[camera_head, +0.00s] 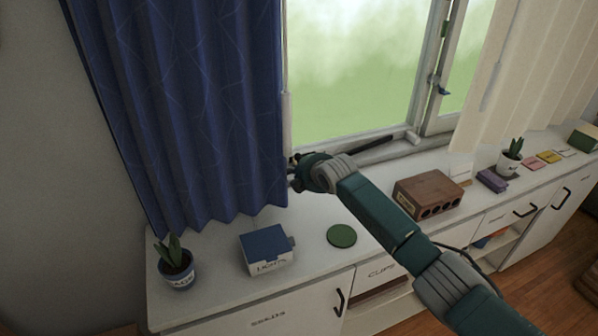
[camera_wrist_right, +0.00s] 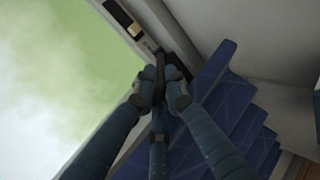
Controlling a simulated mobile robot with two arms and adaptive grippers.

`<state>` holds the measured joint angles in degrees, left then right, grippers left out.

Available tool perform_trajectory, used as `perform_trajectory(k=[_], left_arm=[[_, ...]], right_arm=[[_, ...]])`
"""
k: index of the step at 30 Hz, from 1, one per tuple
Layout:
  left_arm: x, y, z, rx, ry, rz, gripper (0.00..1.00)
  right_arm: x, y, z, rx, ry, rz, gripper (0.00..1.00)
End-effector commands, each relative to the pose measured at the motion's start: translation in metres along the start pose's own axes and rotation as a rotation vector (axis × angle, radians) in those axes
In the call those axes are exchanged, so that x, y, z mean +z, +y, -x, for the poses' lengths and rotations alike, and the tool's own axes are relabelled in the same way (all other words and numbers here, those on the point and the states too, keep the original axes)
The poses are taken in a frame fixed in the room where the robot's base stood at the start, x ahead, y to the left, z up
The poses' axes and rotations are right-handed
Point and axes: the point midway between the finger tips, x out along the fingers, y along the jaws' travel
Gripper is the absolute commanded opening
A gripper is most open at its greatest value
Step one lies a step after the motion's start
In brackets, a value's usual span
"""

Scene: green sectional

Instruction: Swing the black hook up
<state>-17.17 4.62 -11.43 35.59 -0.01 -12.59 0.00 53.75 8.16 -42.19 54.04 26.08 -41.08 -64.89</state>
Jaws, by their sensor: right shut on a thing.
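My right gripper (camera_head: 294,172) is at the lower left corner of the window, beside the blue curtain's edge. In the right wrist view its fingers (camera_wrist_right: 160,88) are closed together on a dark piece, the black hook (camera_wrist_right: 172,64), against the window frame. The fingers cover much of it, so its full shape is hidden. In the head view my gripper and wrist hide the gripped part. A slim black bar (camera_head: 370,146) lies along the sill just right of my wrist; I cannot tell whether it joins the gripped piece. My left gripper is not in view.
The blue curtain (camera_head: 185,110) hangs close beside my gripper. On the white cabinet top stand a potted plant (camera_head: 174,264), a blue-lidded box (camera_head: 267,249), a green disc (camera_head: 342,236) and a brown block with holes (camera_head: 428,195), close to my right arm.

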Motion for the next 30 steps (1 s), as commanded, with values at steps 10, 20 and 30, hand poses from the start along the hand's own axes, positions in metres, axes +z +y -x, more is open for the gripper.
perform_trajectory(k=[10, 20, 30], left_arm=[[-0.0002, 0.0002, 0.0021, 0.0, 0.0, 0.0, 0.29], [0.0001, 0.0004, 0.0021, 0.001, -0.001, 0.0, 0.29], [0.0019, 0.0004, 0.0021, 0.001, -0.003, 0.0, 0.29]], right_arm=[[0.004, -0.0013, -0.0011, -0.031, -0.012, -0.001, 0.0], [0.003, -0.0004, -0.0009, -0.029, -0.011, 0.0, 0.29], [0.0005, 0.0021, 0.003, -0.023, -0.005, 0.001, 0.29]])
